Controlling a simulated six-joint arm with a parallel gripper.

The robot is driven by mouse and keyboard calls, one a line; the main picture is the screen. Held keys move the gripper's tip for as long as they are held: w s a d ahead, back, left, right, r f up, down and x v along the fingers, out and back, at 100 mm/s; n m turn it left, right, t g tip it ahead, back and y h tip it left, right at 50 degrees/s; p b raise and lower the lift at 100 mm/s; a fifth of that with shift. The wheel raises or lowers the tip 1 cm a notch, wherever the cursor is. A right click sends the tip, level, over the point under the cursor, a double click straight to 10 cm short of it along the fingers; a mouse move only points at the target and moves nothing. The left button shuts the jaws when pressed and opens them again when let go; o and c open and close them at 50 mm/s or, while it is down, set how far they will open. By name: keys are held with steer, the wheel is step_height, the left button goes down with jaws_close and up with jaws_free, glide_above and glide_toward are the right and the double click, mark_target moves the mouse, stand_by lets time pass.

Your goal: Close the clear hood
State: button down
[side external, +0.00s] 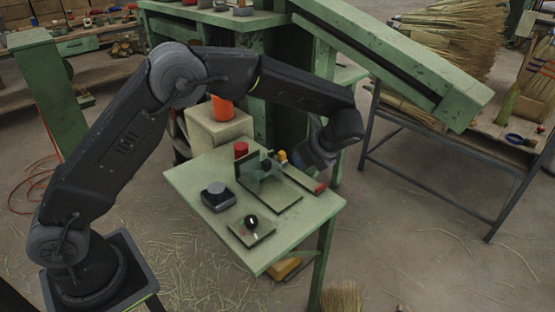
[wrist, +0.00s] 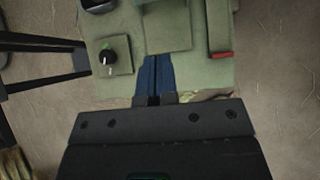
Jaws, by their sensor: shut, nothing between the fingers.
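A small hood (side external: 251,171), a dark see-through panel, stands upright at the back left of a flat green plate (side external: 282,197) on the green table. The plate's front part is bare, so the hood appears raised. My gripper (side external: 308,160) is above the table's right back side, to the right of the hood and apart from it. In the wrist view its blue fingers (wrist: 153,78) are together, with nothing between them, over the table's edge. The flat green plate (wrist: 165,25) lies ahead of them; I cannot clearly make out the hood there.
A black knob on a small plate (side external: 251,229) and a dark grey button block (side external: 217,196) sit on the table's left and front. A red button (side external: 241,149) stands at the back. A red-ended bar (side external: 319,188) lies at right. A green sloping beam (side external: 400,62) is behind.

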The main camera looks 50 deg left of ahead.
mark_target(266, 161)
steer(key=shift+y, duration=0.5)
steer(key=x, duration=1.1)
steer(key=shift+w+a+r, duration=0.15)
steer(key=shift+a, duration=0.85)
steer(key=shift+a, duration=1.45)
